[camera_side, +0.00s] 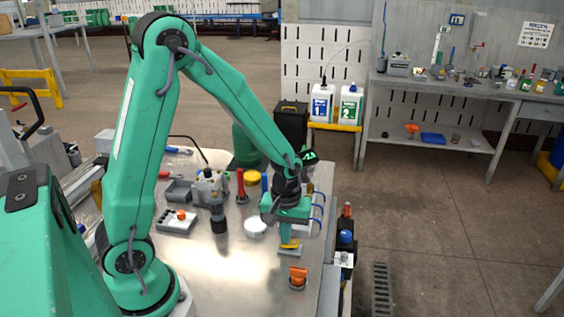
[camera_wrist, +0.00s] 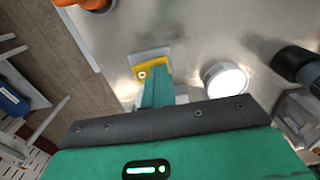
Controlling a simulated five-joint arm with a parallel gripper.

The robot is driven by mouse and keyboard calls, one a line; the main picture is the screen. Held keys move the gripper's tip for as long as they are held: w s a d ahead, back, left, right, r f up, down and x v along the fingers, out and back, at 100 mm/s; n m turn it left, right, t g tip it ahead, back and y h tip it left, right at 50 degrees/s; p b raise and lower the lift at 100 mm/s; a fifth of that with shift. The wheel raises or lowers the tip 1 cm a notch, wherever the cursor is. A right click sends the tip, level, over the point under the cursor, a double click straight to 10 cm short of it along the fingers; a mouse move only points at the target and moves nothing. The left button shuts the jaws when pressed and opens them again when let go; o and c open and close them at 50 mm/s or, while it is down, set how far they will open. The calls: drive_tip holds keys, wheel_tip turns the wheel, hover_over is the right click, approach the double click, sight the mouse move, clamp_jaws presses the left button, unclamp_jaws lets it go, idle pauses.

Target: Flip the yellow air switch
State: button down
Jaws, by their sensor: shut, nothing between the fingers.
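The yellow air switch (camera_side: 290,244) sits on a small grey plate (camera_side: 289,253) near the right edge of the metal table in the side view. In the wrist view the yellow switch (camera_wrist: 153,67) shows just past my fingertips, with part of it hidden behind them. My gripper (camera_side: 286,237) points down over the switch, fingers shut with nothing between them. In the wrist view my gripper (camera_wrist: 157,80) overlaps the near side of the switch. I cannot tell whether the fingertips touch it.
An orange knob (camera_side: 298,277) stands in front of the switch, towards the table's near edge. A white round disc (camera_side: 255,225) lies left of my gripper. A dark cylinder (camera_side: 218,217), a red-handled tool (camera_side: 241,185) and a yellow round piece (camera_side: 252,177) stand farther back. The front middle of the table (camera_side: 230,270) is clear.

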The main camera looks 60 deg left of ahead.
sight(291, 242)
drive_tip(key=shift+w+d+f, duration=0.1)
drive_tip(key=shift+d+f, duration=0.05)
drive_tip(key=shift+w+d, duration=0.4)
drive_tip(key=shift+d, duration=0.05)
drive_tip(key=shift+r, duration=0.3)
drive_tip(key=shift+r, duration=0.65)
wheel_tip(291, 242, up, 13)
drive_tip(key=shift+f, duration=0.2)
drive_tip(key=shift+a, duration=0.1)
drive_tip(key=shift+s+a, duration=0.4)
